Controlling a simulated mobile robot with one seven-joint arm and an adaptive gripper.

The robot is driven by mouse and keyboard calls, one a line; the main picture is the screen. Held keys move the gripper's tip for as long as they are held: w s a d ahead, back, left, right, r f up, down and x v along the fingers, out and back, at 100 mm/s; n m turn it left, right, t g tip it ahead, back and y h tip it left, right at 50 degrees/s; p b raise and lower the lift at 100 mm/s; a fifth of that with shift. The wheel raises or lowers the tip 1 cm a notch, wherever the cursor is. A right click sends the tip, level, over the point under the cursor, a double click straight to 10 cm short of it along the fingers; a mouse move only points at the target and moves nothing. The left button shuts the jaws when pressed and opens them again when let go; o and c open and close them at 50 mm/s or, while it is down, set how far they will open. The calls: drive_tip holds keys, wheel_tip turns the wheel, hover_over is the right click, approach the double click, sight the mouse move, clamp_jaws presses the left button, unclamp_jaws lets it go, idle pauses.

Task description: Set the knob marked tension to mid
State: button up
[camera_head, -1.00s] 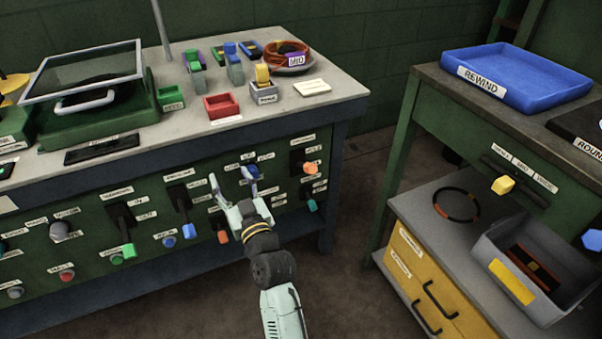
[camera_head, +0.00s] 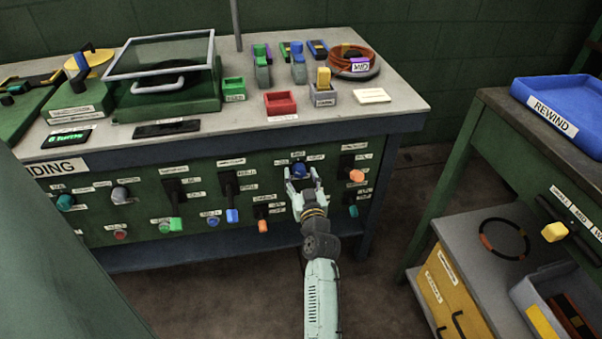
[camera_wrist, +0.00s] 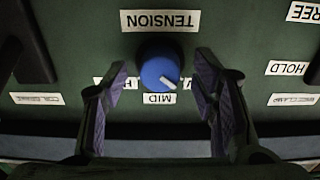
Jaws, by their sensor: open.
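The tension knob (camera_wrist: 158,72) is blue and round with a white pointer line. It sits on the dark green panel under an upside-down TENSION label (camera_wrist: 160,21) in the wrist view. The MID label (camera_wrist: 160,99) is just below the knob there. The pointer slants down and right, between MID and a partly hidden label on the right. In the head view the knob (camera_head: 299,170) is on the bench front. My gripper (camera_wrist: 160,77) is open, with one finger on each side of the knob and gaps visible. It also shows in the head view (camera_head: 302,178).
An orange knob (camera_head: 356,176) on a dark slot is right of my gripper. An orange handle (camera_head: 262,226) and a blue slider (camera_head: 232,215) are to the left. A teal knob (camera_head: 353,211) is low on the right. Open floor lies between the bench and the side table (camera_head: 490,130).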

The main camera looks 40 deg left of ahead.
drive_tip(key=shift+w+a, duration=0.2)
drive_tip(key=shift+a, duration=0.05)
drive_tip(key=shift+c, duration=0.5)
drive_tip(key=c, duration=1.1)
